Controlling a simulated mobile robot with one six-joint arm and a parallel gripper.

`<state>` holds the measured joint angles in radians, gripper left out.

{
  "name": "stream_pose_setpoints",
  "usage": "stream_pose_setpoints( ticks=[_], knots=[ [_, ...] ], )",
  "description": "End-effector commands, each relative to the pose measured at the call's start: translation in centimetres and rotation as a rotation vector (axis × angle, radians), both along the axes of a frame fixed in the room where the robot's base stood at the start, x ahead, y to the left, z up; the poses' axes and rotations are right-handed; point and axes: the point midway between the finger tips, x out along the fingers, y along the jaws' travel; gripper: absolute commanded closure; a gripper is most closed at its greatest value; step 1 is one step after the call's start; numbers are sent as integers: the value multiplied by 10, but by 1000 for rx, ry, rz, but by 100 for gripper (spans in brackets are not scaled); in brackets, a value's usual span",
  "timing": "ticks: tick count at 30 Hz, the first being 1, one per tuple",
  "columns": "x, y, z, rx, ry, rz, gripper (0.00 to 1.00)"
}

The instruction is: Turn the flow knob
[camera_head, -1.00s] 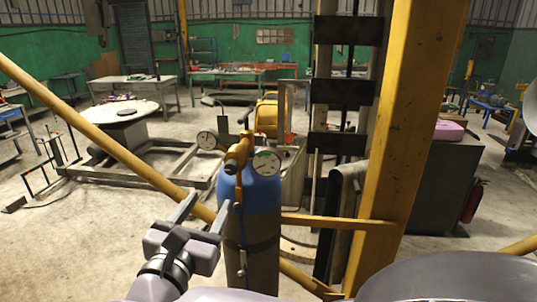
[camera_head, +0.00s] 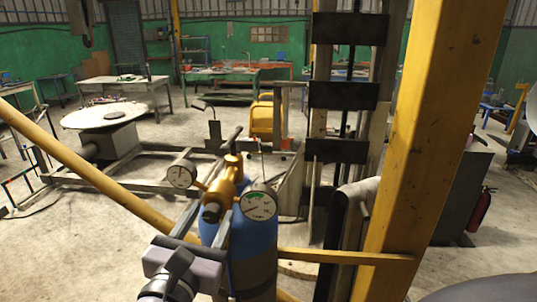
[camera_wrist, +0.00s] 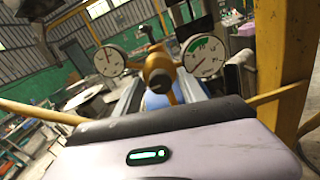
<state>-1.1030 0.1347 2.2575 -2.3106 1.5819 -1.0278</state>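A blue gas cylinder (camera_head: 256,240) stands upright in front of me with a yellow-brass regulator (camera_head: 229,182) on top. A round brass knob (camera_head: 211,212) points toward me from the regulator; I take it as the flow knob. It also shows in the middle of the wrist view (camera_wrist: 159,78). My gripper (camera_head: 209,216) is open, with one grey finger on each side of the knob as seen in both views. It looks empty. I cannot tell whether the fingertips reach around the knob or stop just short. The lower knob edge is partly hidden in the wrist view.
Two round dial gauges flank the regulator, one left (camera_head: 182,174) and one right (camera_head: 258,206), close to the fingers. A yellow diagonal bar (camera_head: 85,165) passes at left. A thick yellow post (camera_head: 425,130) stands at right.

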Motion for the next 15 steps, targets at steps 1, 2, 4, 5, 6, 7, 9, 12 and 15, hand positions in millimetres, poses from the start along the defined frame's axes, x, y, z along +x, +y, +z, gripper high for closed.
stream_pose_setpoints(
  ticks=[1, 2, 4, 5, 6, 7, 9, 12, 15],
  knots=[
    [0, 0, 0, 0, 0, 0, 63],
    [0, 0, 0, 0, 0, 0, 69],
    [0, 0, 0, 0, 0, 0, 83],
    [0, 0, 0, 0, 0, 0, 89],
    [0, 0, 0, 0, 0, 0, 97],
    [0, 0, 0, 0, 0, 0, 100],
    [0, 0, 0, 0, 0, 0, 100],
    [0, 0, 0, 5, 0, -1, 100],
    [0, 0, -1, 22, -1, -1, 100]
  ],
)
